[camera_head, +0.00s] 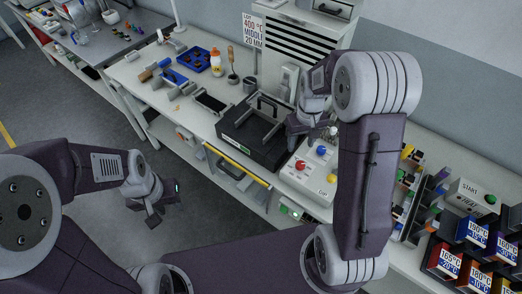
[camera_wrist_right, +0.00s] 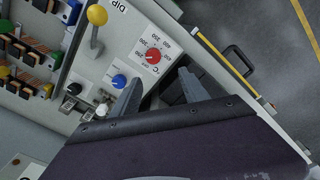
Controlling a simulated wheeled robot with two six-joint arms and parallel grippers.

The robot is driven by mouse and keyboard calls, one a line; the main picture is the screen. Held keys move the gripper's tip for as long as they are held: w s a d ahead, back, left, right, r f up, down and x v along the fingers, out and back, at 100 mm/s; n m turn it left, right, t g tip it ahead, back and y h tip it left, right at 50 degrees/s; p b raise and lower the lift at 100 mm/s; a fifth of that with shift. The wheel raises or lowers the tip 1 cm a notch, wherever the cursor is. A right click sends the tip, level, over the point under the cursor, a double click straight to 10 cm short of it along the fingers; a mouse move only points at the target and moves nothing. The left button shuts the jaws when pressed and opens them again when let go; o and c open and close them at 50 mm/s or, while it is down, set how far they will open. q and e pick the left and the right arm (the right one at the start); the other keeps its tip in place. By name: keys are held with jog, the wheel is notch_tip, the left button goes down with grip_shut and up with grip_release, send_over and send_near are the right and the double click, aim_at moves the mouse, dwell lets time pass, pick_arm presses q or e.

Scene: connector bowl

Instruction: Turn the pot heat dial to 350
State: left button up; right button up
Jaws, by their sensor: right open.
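The light grey control panel (camera_head: 312,184) marked DIP stands on the bench, right of the dark pot unit. A red dial (camera_head: 300,165) sits on it; in the right wrist view the red dial (camera_wrist_right: 153,56) has a ring of numbers and a C mark. Its exact pointer setting is too small to read. A blue dial (camera_wrist_right: 119,81) sits beside it. My right gripper (camera_wrist_right: 159,88) is open and empty, its fingertips near both dials and apart from the red one. In the head view it is partly hidden by my arm. My left gripper (camera_head: 163,203) hangs over the floor, away from the bench.
The black pot unit (camera_head: 250,143) with a handle stands left of the panel. A yellow lever knob (camera_wrist_right: 97,15) rises from the panel. Coloured connectors (camera_head: 405,185) and a START box (camera_head: 470,197) stand to the right. The floor before the bench is clear.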

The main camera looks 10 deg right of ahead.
aim_at(301, 163)
jog(key=shift+g, duration=0.3)
jog(key=d+f, duration=0.1)
jog(key=s+d+f, duration=0.1)
jog(key=f, duration=0.1)
jog(key=shift+s+f, duration=0.15)
jog(key=f, duration=0.7)
jog(key=shift+w+a+f+p, duration=0.25)
jog(key=shift+w+p, duration=0.1)
jog(key=shift+s+d+f, duration=0.1)
jog(key=shift+f, duration=0.15)
jog(key=shift+c, duration=0.5)
grip_shut()
